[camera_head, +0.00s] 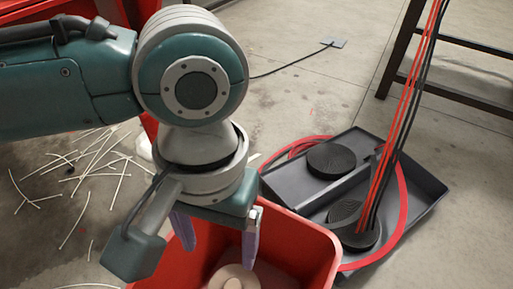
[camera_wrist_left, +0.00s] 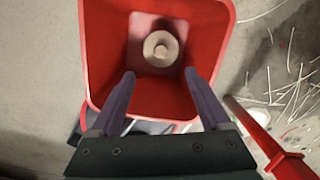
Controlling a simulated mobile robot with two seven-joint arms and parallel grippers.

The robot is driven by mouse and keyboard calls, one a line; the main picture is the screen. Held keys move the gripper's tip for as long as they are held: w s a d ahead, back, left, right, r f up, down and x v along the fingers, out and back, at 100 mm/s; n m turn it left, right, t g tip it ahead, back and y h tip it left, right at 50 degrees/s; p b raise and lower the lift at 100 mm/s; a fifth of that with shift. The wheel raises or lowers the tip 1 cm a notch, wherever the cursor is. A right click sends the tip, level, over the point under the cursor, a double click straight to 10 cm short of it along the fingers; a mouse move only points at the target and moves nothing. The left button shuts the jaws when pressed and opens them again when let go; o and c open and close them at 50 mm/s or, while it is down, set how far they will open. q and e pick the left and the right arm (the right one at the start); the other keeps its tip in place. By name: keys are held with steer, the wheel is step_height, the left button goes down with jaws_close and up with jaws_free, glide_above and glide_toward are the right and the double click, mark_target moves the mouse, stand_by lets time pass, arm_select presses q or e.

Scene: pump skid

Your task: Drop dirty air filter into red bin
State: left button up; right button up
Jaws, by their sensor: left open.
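The red bin (camera_head: 313,248) stands on the floor at the bottom centre of the head view and fills much of the left wrist view (camera_wrist_left: 227,50). A round, cream-coloured air filter with a hole in its middle lies inside the bin; it shows in the head view (camera_head: 233,279) and in the left wrist view (camera_wrist_left: 160,48). My left gripper (camera_wrist_left: 158,80) is above the bin, pointing down into it. Its two purple fingers are apart with nothing between them, and they do not touch the filter. In the head view (camera_head: 218,243) the bin's far rim is partly hidden by the gripper. My right gripper is not in view.
A dark tray (camera_head: 425,190) with round black pads stands right of the bin, with red and black hoses (camera_head: 397,110) running up from it. White strips (camera_head: 85,175) lie scattered on the floor at left. A dark metal stand (camera_head: 400,50) is at upper right.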

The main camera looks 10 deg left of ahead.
arm_select(q)
step_height(320, 180, up, 10)
steer(key=w+p, duration=0.1)
steer(key=p, duration=0.6)
steer(key=shift+p, duration=0.3)
steer(key=shift+w, duration=0.1)
